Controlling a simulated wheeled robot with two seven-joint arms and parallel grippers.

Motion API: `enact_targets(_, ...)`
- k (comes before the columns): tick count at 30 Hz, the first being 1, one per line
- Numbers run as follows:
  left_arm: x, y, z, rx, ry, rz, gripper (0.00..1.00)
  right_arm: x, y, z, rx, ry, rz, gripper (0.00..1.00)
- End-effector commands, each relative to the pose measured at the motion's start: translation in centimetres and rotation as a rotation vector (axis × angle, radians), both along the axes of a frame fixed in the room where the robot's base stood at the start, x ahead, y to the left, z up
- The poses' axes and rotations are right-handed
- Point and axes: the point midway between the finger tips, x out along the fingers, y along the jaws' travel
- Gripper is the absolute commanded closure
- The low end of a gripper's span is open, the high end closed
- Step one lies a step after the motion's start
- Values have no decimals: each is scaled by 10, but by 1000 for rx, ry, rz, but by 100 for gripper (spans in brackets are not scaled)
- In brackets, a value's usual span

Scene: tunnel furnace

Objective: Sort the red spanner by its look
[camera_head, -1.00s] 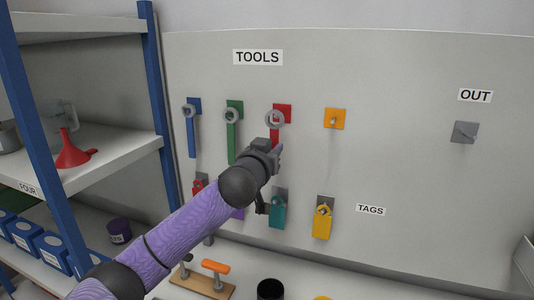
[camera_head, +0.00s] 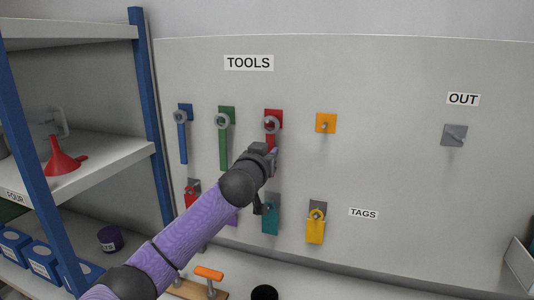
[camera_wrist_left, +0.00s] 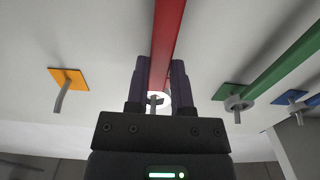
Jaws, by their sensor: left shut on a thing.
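I cannot tell for sure whether the ring is around the hook. My left gripper (camera_head: 272,154) is shut on the spanner's red shaft below the ring. My right gripper is not in view.
A blue spanner (camera_head: 183,142) and a green spanner (camera_head: 224,145) hang to the left. The orange hook plate (camera_head: 326,123) is empty, as is the grey hook (camera_head: 454,135) under OUT. Coloured tags, including a yellow one (camera_head: 315,232), hang below. A shelf (camera_head: 100,165) stands left.

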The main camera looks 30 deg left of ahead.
Motion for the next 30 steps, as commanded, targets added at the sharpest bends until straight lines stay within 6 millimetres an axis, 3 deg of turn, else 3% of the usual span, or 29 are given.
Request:
enact_targets(2, 0, 0, 1, 0, -1, 0, 100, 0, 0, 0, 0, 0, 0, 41)
enact_targets(3, 0, 0, 1, 0, -1, 0, 65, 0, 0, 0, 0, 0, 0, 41)
enact_targets(8, 0, 0, 0, 0, -1, 0, 31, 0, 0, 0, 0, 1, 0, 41)
enact_targets(18, -7, -2, -1, 0, 1, -1, 30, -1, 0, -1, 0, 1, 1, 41)
enact_targets(30, -84, -20, -2, 1, 1, -1, 30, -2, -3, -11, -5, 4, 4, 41)
